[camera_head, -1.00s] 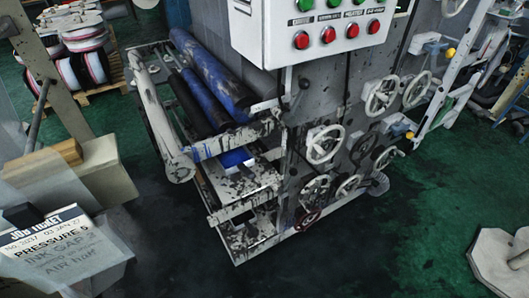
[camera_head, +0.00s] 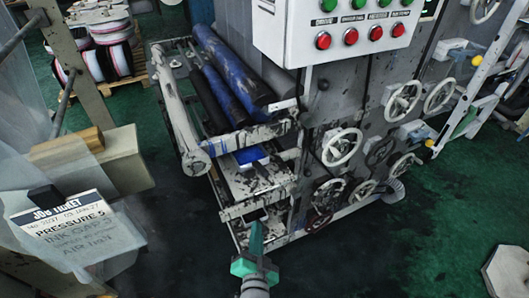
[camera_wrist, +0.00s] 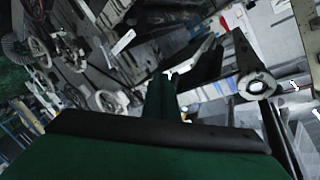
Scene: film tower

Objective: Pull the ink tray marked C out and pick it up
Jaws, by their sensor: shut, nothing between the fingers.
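My gripper (camera_head: 257,232) is green and shut, and it points up from the bottom of the head view. Its tip overlaps the lowest level of the printing machine's open end; I cannot tell whether it touches anything. In the wrist view my gripper (camera_wrist: 163,92) shows as a dark green finger shape with nothing held. A pale, ink-spattered tray-like part (camera_head: 255,180) sits in the machine below the rollers, with a patch of blue ink (camera_head: 250,155) above it. I can read no letter C on any part, so I cannot tell which tray is C.
Blue and black rollers (camera_head: 225,75) fill the machine's upper end. A white control box (camera_head: 335,30) and several handwheels (camera_head: 342,147) are on its side. A job ticket (camera_head: 72,230) stands at left.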

